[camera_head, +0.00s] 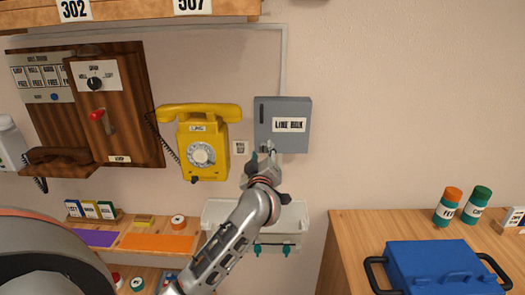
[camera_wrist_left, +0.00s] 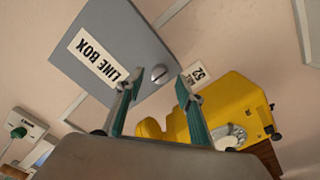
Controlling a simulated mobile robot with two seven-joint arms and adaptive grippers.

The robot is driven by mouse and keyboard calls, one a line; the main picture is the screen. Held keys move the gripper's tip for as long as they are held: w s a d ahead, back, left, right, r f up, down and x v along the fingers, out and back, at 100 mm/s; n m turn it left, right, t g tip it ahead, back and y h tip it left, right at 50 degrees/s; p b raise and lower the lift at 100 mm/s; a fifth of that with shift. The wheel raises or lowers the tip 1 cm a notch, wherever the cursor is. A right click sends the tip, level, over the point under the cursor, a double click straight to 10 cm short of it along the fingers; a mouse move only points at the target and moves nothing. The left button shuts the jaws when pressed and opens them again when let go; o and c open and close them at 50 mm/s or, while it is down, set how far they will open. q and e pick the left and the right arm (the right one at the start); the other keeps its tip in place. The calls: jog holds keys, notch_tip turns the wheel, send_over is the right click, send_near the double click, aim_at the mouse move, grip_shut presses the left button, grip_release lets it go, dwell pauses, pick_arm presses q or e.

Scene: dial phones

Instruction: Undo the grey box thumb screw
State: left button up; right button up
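The grey line box (camera_head: 293,110) hangs on the wall right of the yellow phone, its door closed with a "LINE BOX" label. In the left wrist view, the grey box (camera_wrist_left: 112,25) fills the upper left, tilted. Its round slotted thumb screw (camera_wrist_left: 160,74) sits near the door's lower edge. My left gripper (camera_head: 262,158) is at the box's lower edge in the head view and covers the screw area. In the wrist view, my left gripper's fingers (camera_wrist_left: 157,82) are open, one on each side of the screw, with no contact visible. My right gripper is not in view.
The yellow dial phone (camera_head: 203,140) hangs close left of the box, with a small number plate (camera_head: 240,148) between. A blue case (camera_head: 440,265) stands on the right wooden counter. The wall right of the box is clear.

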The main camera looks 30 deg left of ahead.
pick_arm(q)
jog(key=shift+x, duration=1.05)
grip_shut()
